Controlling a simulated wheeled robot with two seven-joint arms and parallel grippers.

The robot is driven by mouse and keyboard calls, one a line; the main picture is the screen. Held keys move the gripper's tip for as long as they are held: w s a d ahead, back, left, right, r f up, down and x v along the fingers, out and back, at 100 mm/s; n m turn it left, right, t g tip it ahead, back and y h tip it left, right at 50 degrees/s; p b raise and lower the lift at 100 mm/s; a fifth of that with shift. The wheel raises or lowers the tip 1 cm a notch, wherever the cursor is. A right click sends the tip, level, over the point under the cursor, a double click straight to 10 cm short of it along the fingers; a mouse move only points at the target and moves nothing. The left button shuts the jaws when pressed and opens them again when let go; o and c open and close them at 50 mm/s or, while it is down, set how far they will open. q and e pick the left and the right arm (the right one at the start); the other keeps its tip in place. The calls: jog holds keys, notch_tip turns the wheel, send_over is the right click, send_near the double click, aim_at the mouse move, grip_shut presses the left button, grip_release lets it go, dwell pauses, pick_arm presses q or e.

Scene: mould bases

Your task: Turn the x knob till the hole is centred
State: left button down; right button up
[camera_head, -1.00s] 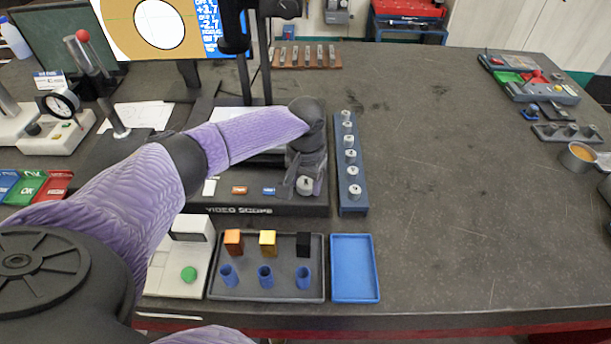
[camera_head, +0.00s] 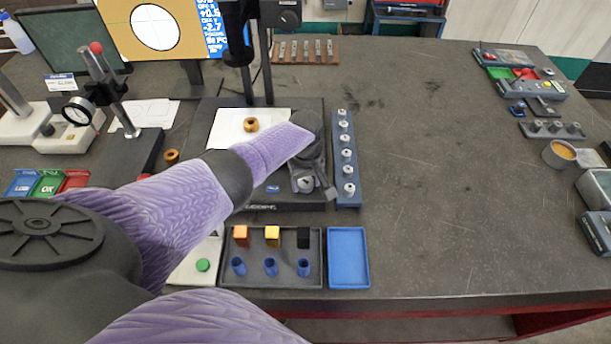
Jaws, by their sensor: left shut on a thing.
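The screen (camera_head: 115,48) at the back left shows a white round hole (camera_head: 155,27) on an orange field with thin cross lines. Its blue readout (camera_head: 211,28) shows an X offset of about +0.5, hard to read, and Y of -2.7. A brass ring (camera_head: 251,125) lies on the white stage of the video scope (camera_head: 255,206). My left gripper (camera_head: 304,176) is at the scope's front right corner, shut on the x knob (camera_head: 306,184); its fingers partly hide the knob. My right gripper is not in view.
A blue rail with several grey knobs (camera_head: 341,200) stands close right of my left gripper. In front are a grey tray (camera_head: 255,278) with small blocks and blue cups, and an empty blue tray (camera_head: 348,258). The table's middle right is clear.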

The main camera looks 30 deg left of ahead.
aim_at(306, 181)
pick_arm(q)
jog(key=shift+n, duration=0.6)
jog(key=shift+w, duration=0.1)
jog(key=shift+c, duration=0.5)
grip_release()
notch_tip(306, 181, up, 9)
jog(key=p, duration=0.6)
jog(key=shift+r, duration=0.45)
